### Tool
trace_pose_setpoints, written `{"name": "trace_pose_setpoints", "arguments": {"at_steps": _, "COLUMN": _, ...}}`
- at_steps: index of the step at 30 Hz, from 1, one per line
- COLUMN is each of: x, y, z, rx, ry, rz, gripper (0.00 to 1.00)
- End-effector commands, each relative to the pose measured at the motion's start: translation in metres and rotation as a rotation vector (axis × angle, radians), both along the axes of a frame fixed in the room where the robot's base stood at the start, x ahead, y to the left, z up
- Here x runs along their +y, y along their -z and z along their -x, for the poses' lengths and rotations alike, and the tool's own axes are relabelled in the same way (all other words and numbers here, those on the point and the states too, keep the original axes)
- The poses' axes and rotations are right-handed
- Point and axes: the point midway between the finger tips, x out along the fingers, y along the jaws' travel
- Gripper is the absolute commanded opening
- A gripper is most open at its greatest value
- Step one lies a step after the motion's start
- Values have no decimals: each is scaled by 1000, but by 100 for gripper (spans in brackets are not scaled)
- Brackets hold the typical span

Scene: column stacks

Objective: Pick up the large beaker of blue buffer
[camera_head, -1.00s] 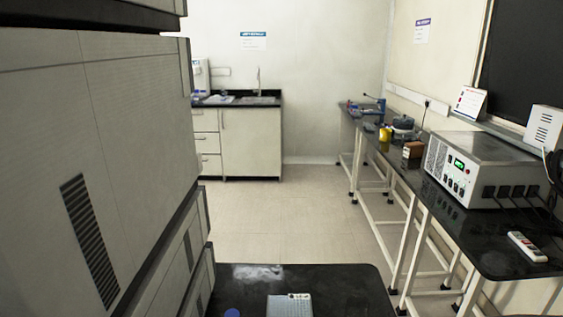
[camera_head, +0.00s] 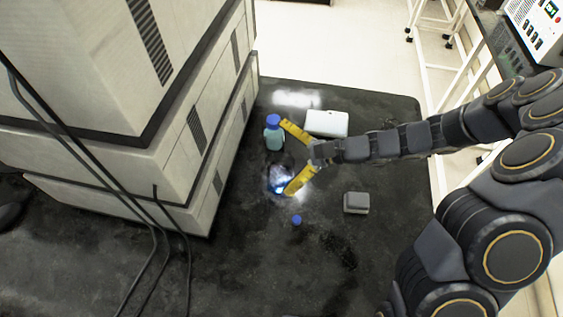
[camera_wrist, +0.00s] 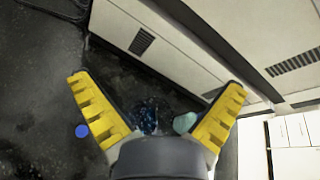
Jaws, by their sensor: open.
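The large beaker of blue buffer (camera_head: 279,181) seems to be the clear, blue-tinted vessel on the black bench in the head view; glare blurs its outline. In the wrist view it appears as a dark blue glassy shape (camera_wrist: 148,114) low between the fingers. My gripper (camera_head: 286,159) has its yellow fingers spread wide, with one fingertip beside the beaker and the other by a blue-capped bottle (camera_head: 273,134). In the wrist view my gripper (camera_wrist: 157,84) is open and holds nothing visible. The bottle's pale teal body (camera_wrist: 184,122) shows near the right finger. Contact cannot be told.
A large beige cabinet stack (camera_head: 150,90) stands left of the beaker. A white box (camera_head: 326,123) lies behind my gripper and a small grey box (camera_head: 356,203) in front. A small blue round object (camera_head: 297,220) is nearer.

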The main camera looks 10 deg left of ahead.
Motion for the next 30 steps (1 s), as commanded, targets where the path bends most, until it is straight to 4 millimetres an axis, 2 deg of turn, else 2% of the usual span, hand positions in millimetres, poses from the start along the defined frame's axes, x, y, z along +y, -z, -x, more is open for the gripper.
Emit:
{"name": "trace_pose_setpoints", "arguments": {"at_steps": 1, "x": -4, "y": 22, "z": -11, "rx": 75, "ry": 84, "rz": -17, "gripper": 100}}
{"name": "trace_pose_setpoints", "arguments": {"at_steps": 6, "x": -27, "y": 91, "z": -36, "rx": 284, "ry": 344, "rz": -26, "gripper": 100}}
{"name": "trace_pose_setpoints", "arguments": {"at_steps": 9, "x": -41, "y": 124, "z": -40, "rx": 373, "ry": 455, "rz": -14, "gripper": 100}}
{"name": "trace_pose_setpoints", "arguments": {"at_steps": 12, "x": -51, "y": 146, "z": -40, "rx": 431, "ry": 526, "rz": -3, "gripper": 100}}
{"name": "trace_pose_setpoints", "arguments": {"at_steps": 17, "x": -51, "y": 160, "z": -41, "rx": 461, "ry": 561, "rz": 7, "gripper": 100}}
{"name": "trace_pose_setpoints", "arguments": {"at_steps": 26, "x": -30, "y": 167, "z": -48, "rx": 460, "ry": 561, "rz": 4, "gripper": 100}}
{"name": "trace_pose_setpoints", "arguments": {"at_steps": 30, "x": -15, "y": 171, "z": -52, "rx": 457, "ry": 556, "rz": 7, "gripper": 100}}
